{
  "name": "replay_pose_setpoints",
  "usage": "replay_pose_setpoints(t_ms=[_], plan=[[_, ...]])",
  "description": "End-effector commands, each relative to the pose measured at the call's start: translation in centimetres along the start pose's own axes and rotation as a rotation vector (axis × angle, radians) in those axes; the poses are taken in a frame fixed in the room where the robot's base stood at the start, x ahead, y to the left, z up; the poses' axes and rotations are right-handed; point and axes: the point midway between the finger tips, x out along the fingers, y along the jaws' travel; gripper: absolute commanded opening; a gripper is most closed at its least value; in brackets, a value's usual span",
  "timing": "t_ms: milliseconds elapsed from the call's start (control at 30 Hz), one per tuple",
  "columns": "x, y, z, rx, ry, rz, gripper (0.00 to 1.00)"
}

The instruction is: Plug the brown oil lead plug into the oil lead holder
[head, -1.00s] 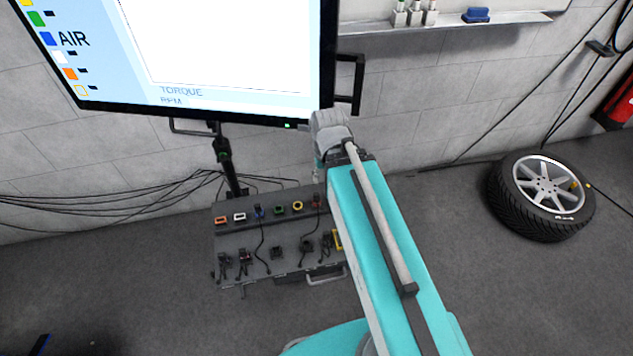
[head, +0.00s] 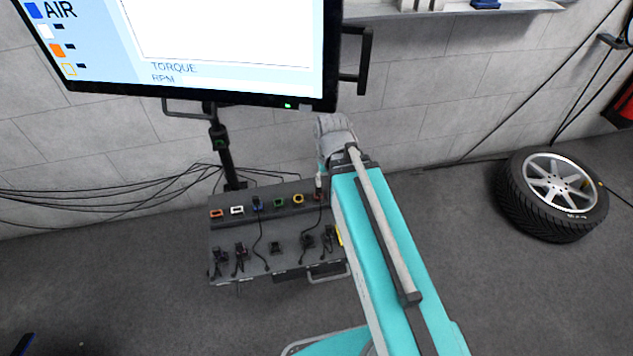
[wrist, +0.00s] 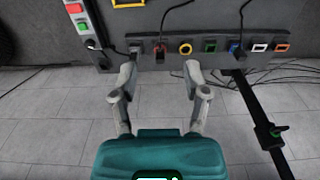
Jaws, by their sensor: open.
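A brown-red holder (head: 317,196) is at the right end of the upper row on the grey panel (head: 262,228). A dark lead runs down from it. In the wrist view the brown-red piece (wrist: 160,52) shows with a dark lead at it; I cannot tell whether a plug is fully seated there. My gripper (wrist: 160,74) is open and empty, its two fingers spread either side of that piece and apart from it. In the head view my gripper is mostly hidden by my arm. Which holder is for oil I cannot read.
Orange, white, blue, green and yellow holders (head: 298,199) share the row; a lead is at the blue one (head: 257,203). Several dark plugs (head: 240,252) sit along the panel's front. A screen (head: 200,50) on a stand rises behind; a wheel (head: 552,193) lies right.

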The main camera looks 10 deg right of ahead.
Motion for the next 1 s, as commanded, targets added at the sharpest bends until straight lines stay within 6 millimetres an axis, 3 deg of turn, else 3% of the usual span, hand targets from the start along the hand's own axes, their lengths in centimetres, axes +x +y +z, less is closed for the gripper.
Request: replay_pose_setpoints(t_ms=[33,500,733,1000], plan=[[2.1,0.0,-0.1,0.002,0.003,0.000,0.60],[10.3,0.7,-1.9,0.096,0.025,-0.001,0.60],[13.3,0.6,-3.7,0.248,0.028,-0.004,0.60],[14.2,0.6,-6.5,0.562,0.018,-0.006,0.60]])
